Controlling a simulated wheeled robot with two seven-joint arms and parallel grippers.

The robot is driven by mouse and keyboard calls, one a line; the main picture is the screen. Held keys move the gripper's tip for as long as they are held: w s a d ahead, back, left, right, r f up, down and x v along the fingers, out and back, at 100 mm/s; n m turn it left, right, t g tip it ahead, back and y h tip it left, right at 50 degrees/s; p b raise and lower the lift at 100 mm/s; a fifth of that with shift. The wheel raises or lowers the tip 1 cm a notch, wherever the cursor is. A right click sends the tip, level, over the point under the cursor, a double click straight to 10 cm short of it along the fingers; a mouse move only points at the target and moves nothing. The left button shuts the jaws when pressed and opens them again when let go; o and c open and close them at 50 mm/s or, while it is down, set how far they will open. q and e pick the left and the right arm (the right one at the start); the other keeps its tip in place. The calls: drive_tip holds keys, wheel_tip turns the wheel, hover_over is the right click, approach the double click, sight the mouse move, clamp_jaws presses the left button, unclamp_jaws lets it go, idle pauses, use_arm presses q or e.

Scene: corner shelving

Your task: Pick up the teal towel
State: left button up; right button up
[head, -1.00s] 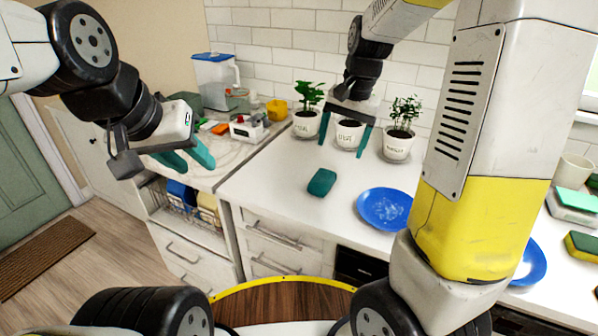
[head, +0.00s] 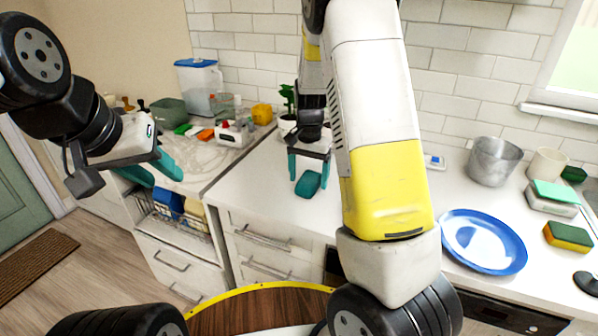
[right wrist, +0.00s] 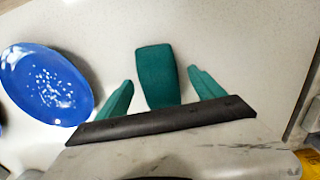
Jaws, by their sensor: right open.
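The teal towel (head: 308,184) is a small folded pad lying on the white counter. It also shows in the right wrist view (right wrist: 157,76), between and just ahead of the fingertips. My right gripper (head: 309,172) is open above the towel, with its teal fingers on either side of it; in the right wrist view (right wrist: 160,88) a gap shows between each finger and the towel. I cannot tell the exact height of the fingertips over the counter. My left gripper (head: 153,175) is at the left, over the lower wire basket area, away from the towel, with its two fingers apart and nothing between them.
A blue plate (right wrist: 47,84) lies beside the towel, left in the right wrist view. A potted plant (head: 288,122) stands behind my right gripper. My right arm hides the middle counter.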

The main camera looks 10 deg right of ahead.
sight(308, 179)
drive_tip(key=shift+f, duration=0.15)
drive_tip(key=c, duration=1.6)
drive_tip(key=shift+o, duration=0.2)
drive_tip(key=shift+r, duration=0.5)
drive_tip(key=r, duration=0.2)
drive_tip(key=shift+s+a+r, duration=0.1)
drive_tip(key=shift+s+r, duration=0.2)
drive_tip(key=shift+r, duration=0.1)
drive_tip(key=s+a, duration=0.1)
drive_tip(key=s, duration=0.4)
drive_tip(key=s+a, duration=0.1)
drive_tip(key=s, duration=0.4)
drive_tip(key=s+a+r, duration=0.1)
drive_tip(key=s, duration=0.4)
drive_tip(key=shift+s+r, duration=0.1)
